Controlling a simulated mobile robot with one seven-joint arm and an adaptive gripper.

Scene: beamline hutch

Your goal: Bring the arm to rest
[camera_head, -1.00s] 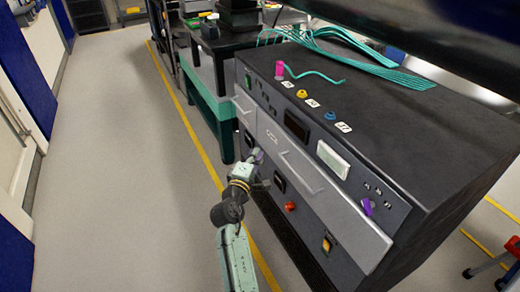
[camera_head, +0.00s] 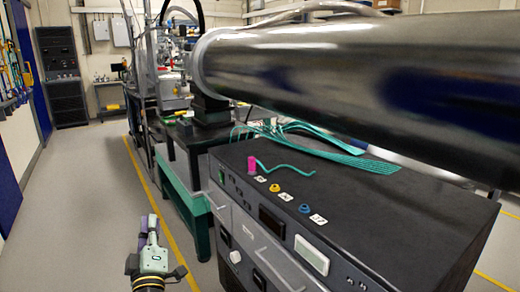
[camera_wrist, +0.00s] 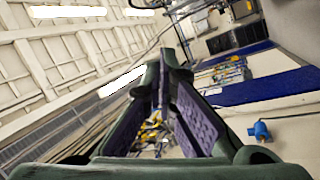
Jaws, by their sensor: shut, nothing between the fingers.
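My gripper (camera_head: 151,222) shows at the bottom left of the head view, pointing up and away from the camera, to the left of the black cabinet (camera_head: 400,215). It is over the floor aisle and appears clear of the cabinet. In the wrist view my gripper (camera_wrist: 163,85) fills the middle, its purple-lined fingers converging at the tips, shut with nothing held. Most of my arm is below the picture edge.
The cabinet carries a pink plug (camera_head: 252,165) with a teal cable, and teal cables (camera_head: 340,155) on top. A large metal pipe (camera_head: 330,75) runs above it. A teal-framed bench (camera_head: 180,185) stands beyond. The grey floor (camera_head: 85,190) at left is clear.

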